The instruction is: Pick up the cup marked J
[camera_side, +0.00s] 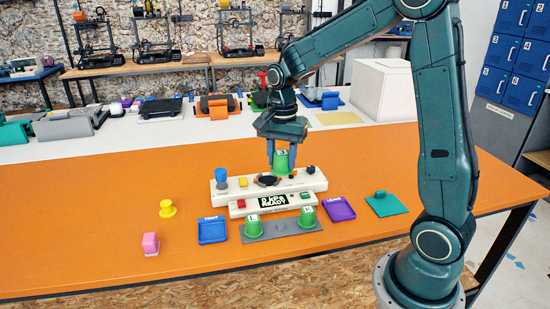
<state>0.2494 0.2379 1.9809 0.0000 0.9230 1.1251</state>
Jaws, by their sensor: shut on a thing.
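The green cup marked J (281,163) is at the back of the white tester (232,196), behind its round black part. My gripper (280,153) points down with a finger on each side of the cup and is shut on it. I cannot tell whether the cup's base touches the tester or hangs just above it. Two other green cups stand on a grey plate (280,231) in front: one marked L (253,228) at left and one at right (307,215), whose letter is hard to read.
The tester carries a blue knob (221,178) and a display. A blue tray (212,231) and a purple tray (341,208) flank the grey plate. A teal piece (386,204) lies right; a yellow piece (167,209) and pink block (151,243) stand left. The orange table is clear at far left.

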